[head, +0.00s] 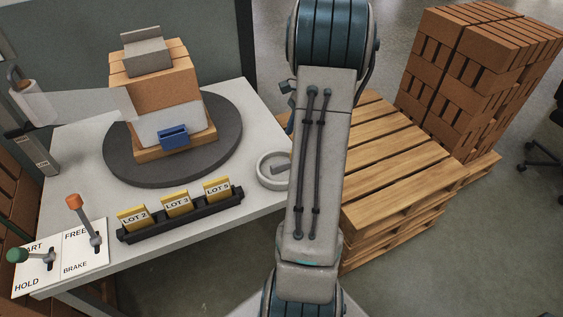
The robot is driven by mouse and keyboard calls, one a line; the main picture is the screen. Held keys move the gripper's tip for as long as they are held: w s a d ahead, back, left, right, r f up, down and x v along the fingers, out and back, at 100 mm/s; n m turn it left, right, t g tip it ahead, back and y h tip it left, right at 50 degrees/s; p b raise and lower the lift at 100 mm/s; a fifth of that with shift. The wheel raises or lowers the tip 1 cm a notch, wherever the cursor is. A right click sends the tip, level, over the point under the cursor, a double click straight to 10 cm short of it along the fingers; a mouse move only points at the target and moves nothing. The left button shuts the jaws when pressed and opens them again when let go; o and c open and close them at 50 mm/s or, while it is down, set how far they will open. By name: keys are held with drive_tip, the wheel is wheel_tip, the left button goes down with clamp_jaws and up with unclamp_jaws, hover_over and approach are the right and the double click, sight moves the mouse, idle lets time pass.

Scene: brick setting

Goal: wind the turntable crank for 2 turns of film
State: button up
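The dark round turntable (222,150) sits on a pale table and carries a stack of orange bricks (182,70). Translucent film (82,105) runs from a roll (23,98) on a post at the left to the stack and covers its lower front. A pale round dish-like part with a grey bar inside (262,172) is at the table's right edge, partly hidden by my arm; I cannot tell whether it is the crank. My gripper is not visible; my arm fills the middle of the view.
A grey block (146,55) tops the stack; a blue holder (173,136) is on its front. A rack (180,219) holds LOT 2, LOT 3 and LOT 5 cards. Green (17,255) and orange (74,202) levers stand front left. A pallet (400,180) and bricks (480,65) are right.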

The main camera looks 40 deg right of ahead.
drive_tip(key=x, duration=1.1)
drive_tip(key=shift+f+b, duration=0.15)
drive_tip(key=shift+b, duration=0.25)
clamp_jaws()
